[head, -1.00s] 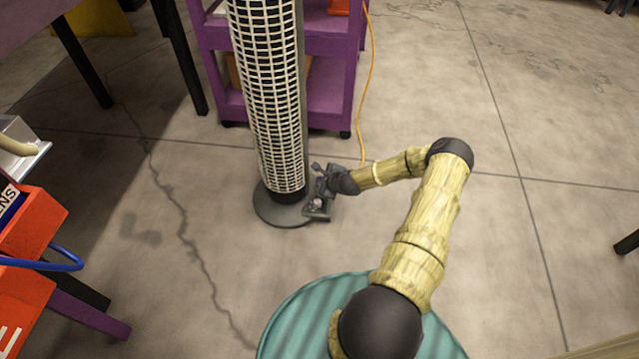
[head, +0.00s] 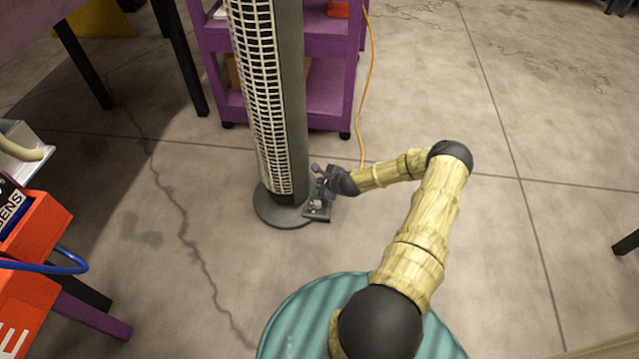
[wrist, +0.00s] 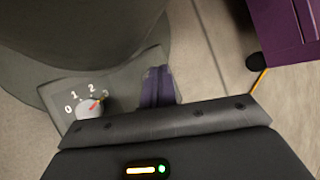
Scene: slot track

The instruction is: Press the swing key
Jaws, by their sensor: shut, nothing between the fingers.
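A tall tower fan (head: 290,110) with a pale grille and grey body stands on a round grey base. A control panel (head: 318,213) juts from the base's right side. In the wrist view the panel (wrist: 115,75) carries a white dial (wrist: 90,106) with numerals beside it and a red pointer towards the right. My gripper (head: 319,184) is shut and empty, its fingertips at the panel. In the wrist view the purplish fingers (wrist: 158,85) are over the panel's right part, right of the dial. No swing key is visible; the fingers may hide it, and contact is unclear.
A purple cart (head: 325,100) stands behind the fan, with a yellow cord (head: 368,85) hanging beside it. An orange box (head: 38,228) with a blue handle is at the left. The concrete floor right of the fan is open.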

